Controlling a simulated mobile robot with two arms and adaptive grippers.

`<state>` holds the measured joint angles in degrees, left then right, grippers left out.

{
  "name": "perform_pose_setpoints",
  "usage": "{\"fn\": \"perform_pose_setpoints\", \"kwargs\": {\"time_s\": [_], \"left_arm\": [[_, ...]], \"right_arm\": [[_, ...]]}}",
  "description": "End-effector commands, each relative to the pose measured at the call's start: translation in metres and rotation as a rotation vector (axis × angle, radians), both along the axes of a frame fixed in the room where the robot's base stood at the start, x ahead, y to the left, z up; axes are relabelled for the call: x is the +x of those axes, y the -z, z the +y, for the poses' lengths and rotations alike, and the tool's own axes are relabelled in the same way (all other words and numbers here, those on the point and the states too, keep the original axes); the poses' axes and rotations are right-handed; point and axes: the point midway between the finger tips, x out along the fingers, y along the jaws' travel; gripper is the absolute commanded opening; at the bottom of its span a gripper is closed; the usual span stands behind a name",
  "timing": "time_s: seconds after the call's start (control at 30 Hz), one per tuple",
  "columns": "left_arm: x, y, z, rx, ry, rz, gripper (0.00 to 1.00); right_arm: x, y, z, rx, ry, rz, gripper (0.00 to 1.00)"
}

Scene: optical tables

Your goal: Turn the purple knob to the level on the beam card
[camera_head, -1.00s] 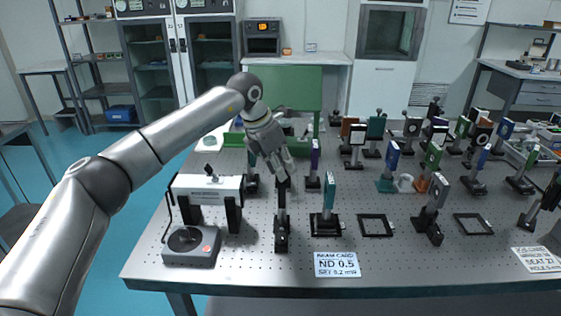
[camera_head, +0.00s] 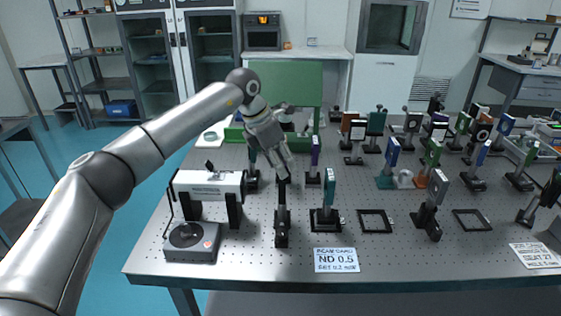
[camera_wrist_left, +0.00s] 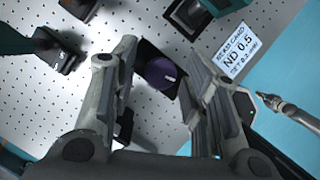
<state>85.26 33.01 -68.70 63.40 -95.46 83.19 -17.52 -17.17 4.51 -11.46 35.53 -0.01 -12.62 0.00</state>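The purple knob (camera_wrist_left: 160,74) shows in the left wrist view as a dark round face with a pale mark, on a black mount. My left gripper (camera_wrist_left: 163,52) is open, with one finger on each side of the knob and visible gaps. In the head view my left gripper (camera_head: 284,174) points down at the top of a black post mount (camera_head: 282,220); the knob cannot be made out there. The beam card (camera_head: 336,260) lies flat near the table's front edge and reads ND 0.5, SET 0.2 mW. It also shows in the left wrist view (camera_wrist_left: 236,52).
A white laser-like box (camera_head: 208,184) on black legs and a grey controller (camera_head: 190,242) stand left of the post. A teal-plated mount (camera_head: 328,203) and an empty black frame (camera_head: 375,221) stand to the right. Several optic mounts crowd the table's right half.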

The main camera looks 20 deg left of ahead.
Motion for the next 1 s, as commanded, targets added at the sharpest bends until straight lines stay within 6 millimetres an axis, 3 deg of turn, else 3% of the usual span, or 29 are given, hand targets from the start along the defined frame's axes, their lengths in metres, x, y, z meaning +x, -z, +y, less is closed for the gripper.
{"fn": "perform_pose_setpoints", "kwargs": {"time_s": [0.37,0.47,0.8,1.0], "left_arm": [[-0.001,-0.004,0.001,0.0,0.0,0.001,0.47],[-0.004,-0.015,0.004,0.0,0.0,-0.001,0.47],[-0.023,-0.08,0.024,-0.001,0.0,-0.002,0.47],[-0.03,-0.104,0.031,0.001,0.0,0.001,0.47]], "right_arm": [[-0.001,0.0,-0.004,-0.004,-0.002,0.001,0.0],[-0.001,0.0,-0.003,-0.003,-0.002,0.0,0.0],[0.0,0.0,-0.001,-0.001,-0.001,0.001,0.0],[0.0,0.0,-0.001,-0.001,0.0,0.0,0.0]]}}
